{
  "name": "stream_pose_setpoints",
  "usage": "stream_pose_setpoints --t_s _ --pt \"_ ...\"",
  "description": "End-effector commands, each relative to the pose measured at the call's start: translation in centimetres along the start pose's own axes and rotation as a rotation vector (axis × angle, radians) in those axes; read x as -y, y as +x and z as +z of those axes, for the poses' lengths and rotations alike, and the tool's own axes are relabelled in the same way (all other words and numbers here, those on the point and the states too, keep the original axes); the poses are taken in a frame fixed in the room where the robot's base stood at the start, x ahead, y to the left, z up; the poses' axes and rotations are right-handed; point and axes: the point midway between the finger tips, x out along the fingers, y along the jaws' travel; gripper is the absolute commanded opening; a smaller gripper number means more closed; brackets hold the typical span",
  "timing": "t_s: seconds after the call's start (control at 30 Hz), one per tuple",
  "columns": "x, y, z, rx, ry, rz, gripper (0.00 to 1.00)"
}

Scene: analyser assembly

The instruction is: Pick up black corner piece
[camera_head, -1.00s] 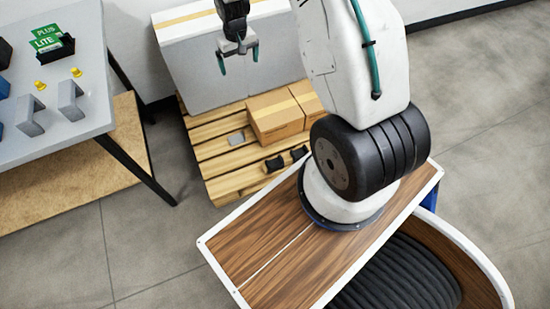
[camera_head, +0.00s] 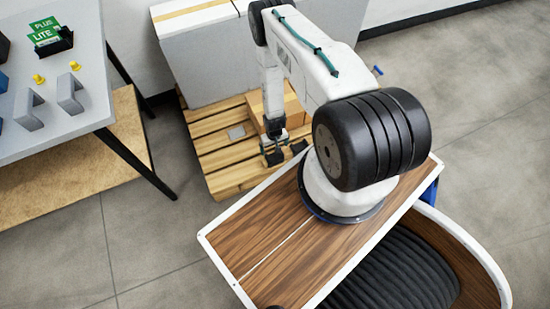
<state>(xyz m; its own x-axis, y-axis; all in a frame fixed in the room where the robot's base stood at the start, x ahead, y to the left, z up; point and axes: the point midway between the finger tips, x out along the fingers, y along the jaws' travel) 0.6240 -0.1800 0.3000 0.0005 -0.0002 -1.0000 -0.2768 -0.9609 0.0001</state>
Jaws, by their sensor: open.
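Two small black corner pieces lie on the wooden pallet (camera_head: 222,179). The left black corner piece (camera_head: 275,159) is directly under my gripper (camera_head: 275,148) and partly hidden by it. The right black corner piece (camera_head: 299,146) lies just beside it, close to my base's edge.
A cardboard box (camera_head: 291,108) stands behind my gripper, partly hidden by my arm. A large white box (camera_head: 205,60) is at the back of the pallet. A grey table (camera_head: 85,107) with parts stands at left.

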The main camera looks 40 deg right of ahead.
Motion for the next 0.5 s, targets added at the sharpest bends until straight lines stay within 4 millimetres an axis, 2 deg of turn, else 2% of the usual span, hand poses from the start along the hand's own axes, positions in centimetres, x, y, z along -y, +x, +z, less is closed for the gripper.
stream_pose_setpoints --t_s 0.5 --pt "0.2 6.5 1.0 0.0 -0.001 0.0 1.0"
